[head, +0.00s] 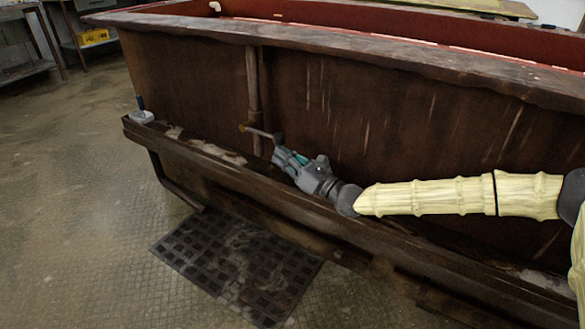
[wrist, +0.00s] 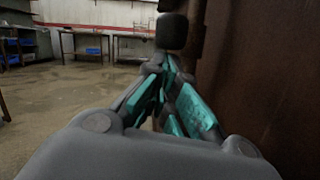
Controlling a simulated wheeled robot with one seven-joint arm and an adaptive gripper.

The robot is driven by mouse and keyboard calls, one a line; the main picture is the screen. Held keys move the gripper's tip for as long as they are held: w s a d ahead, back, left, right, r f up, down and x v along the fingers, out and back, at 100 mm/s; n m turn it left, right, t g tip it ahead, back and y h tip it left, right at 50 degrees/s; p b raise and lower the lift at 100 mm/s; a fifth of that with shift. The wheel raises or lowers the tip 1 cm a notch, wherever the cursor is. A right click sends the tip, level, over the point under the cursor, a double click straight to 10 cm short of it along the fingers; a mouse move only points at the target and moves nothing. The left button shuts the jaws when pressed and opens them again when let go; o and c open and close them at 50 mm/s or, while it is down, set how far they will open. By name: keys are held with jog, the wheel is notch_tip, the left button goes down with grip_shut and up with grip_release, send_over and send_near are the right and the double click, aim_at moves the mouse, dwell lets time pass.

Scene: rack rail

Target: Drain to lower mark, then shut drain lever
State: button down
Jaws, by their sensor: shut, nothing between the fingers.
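A drain lever (head: 260,131) sticks out from a vertical pipe (head: 253,85) on the front of a large dark brown tank (head: 380,120). Its dark end grip (head: 278,138) points to the right. My gripper (head: 277,156) is shut and empty, just below and beside that grip. In the wrist view, the dark grip (wrist: 172,31) stands just past the tips of my teal-padded fingers (wrist: 166,66). I cannot tell whether they touch. The tank's inside wall (head: 400,45) is red. I cannot make out the lower mark or the liquid level.
A ledge (head: 215,158) runs along the tank's foot, below my arm. A small white box with a blue piece (head: 143,117) sits on its left end. A dark grid mat (head: 235,265) lies on the floor. Open floor (head: 80,160) extends left, with benches (wrist: 85,42) beyond.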

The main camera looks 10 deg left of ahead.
aim_at(262, 133)
jog(key=shift+b+x, duration=0.4)
jog(key=shift+x, duration=1.35)
jog(key=shift+d, duration=0.1)
